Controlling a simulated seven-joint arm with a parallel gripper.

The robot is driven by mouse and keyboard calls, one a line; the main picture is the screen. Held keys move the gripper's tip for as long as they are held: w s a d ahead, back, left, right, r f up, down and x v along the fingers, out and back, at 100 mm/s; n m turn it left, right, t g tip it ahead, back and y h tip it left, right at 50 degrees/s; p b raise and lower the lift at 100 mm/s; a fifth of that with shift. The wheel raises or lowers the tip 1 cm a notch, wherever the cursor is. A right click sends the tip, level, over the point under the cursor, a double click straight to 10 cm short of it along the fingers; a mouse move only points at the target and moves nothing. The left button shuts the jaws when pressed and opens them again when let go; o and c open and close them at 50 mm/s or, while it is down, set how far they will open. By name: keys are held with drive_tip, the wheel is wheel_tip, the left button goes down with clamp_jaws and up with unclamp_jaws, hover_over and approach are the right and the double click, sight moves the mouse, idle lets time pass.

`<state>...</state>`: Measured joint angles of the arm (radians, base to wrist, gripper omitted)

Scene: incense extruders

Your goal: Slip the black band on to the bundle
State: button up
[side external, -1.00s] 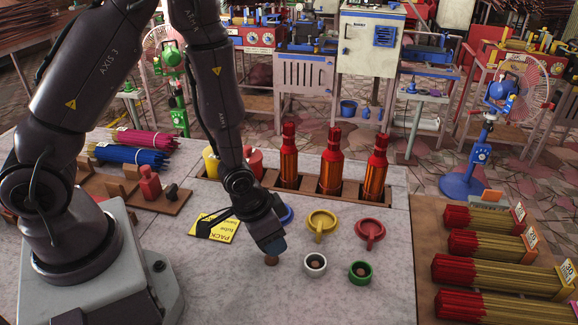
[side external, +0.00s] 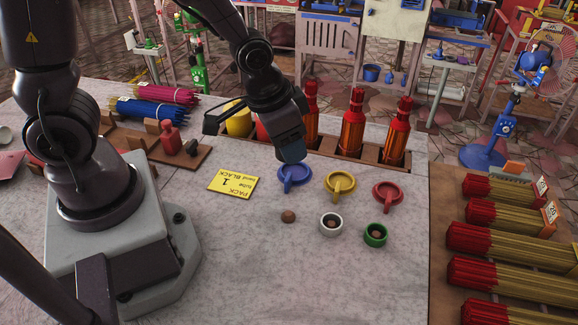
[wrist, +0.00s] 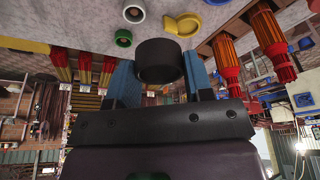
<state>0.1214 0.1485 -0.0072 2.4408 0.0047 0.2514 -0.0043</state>
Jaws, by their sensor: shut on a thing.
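My gripper (side external: 291,152) has blue fingertips and hangs just above the blue dish. In the wrist view my gripper (wrist: 158,82) is shut on the black band (wrist: 160,55), a short ring held between the two fingers. The band cannot be made out in the side view. Several upright red-and-orange bundles stand in a row in a wooden rack: the middle one (side external: 352,128), the right one (side external: 399,132) and a left one (side external: 311,112), partly hidden by my gripper. The band is apart from them. A yellow card (side external: 233,183) reads PACK 1 tube, band BLACK.
Blue (side external: 294,178), yellow (side external: 340,184) and red (side external: 387,196) dishes lie before the rack (side external: 368,153). Stick bundles (side external: 505,238) lie on the right board. The front tabletop is clear.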

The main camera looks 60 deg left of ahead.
wheel_tip(320, 180, up, 8)
drive_tip(key=n+y, duration=0.1)
drive_tip(key=n, duration=0.3)
hover_over(312, 82)
wheel_tip(312, 82, down, 4)
drive_tip(key=shift+s+f, duration=0.1)
drive_tip(key=shift+f, duration=1.5)
drive_tip(key=shift+f, duration=1.45)
drive_tip(key=o, duration=0.8)
